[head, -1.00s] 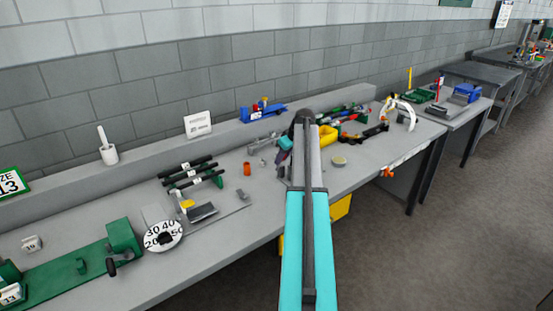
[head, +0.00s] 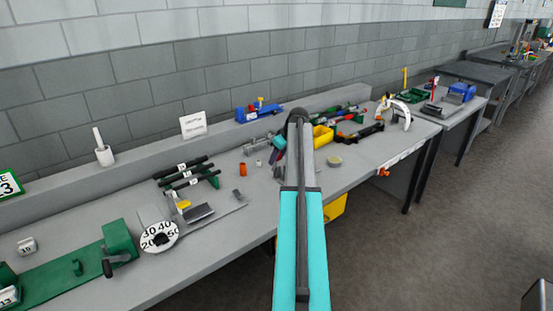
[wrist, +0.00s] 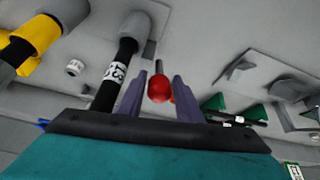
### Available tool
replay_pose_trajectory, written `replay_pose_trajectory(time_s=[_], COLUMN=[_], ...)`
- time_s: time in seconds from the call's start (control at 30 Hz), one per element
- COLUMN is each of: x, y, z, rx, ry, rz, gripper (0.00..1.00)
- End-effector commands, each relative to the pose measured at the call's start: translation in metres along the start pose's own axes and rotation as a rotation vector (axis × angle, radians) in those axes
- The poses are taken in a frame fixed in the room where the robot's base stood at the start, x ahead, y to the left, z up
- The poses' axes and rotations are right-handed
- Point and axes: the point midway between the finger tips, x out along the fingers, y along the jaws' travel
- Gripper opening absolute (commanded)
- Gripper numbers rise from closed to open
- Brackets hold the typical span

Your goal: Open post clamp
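In the wrist view my gripper (wrist: 159,76) is open, with its two purple-grey fingers apart. A red ball knob (wrist: 159,91) on a thin dark stem shows between the fingers, with a gap on each side. I cannot tell its depth relative to the fingertips. A black post (wrist: 112,76) with a white number label and a grey collar leans just left of the fingers. I cannot tell for sure which part is the post clamp. In the head view my gripper (head: 279,144) is small and partly hidden by my arm, low over the bench.
A yellow-and-grey part (wrist: 35,38) stands at left in the wrist view.

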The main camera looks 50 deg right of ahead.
Motion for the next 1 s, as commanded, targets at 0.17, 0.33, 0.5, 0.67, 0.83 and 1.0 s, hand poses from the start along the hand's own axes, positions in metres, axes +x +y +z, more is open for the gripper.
replay_pose_trajectory(time_s=[0.17, 0.33, 0.5, 0.67, 0.83, 1.0], x=[-0.009, -0.027, -0.05, -0.073, -0.098, -0.119], y=[0.0, 0.001, 0.001, 0.001, 0.001, 0.001], z=[0.0, 0.001, 0.001, 0.0, -0.001, -0.001], rx=[0.0, 0.001, 0.002, 0.001, 0.001, 0.001], ry=[0.0, 0.0, 0.001, 0.002, 0.002, 0.002], rz=[0.001, 0.002, 0.002, 0.002, 0.002, 0.001], gripper=[0.32, 0.32, 0.32, 0.32, 0.32, 0.32])
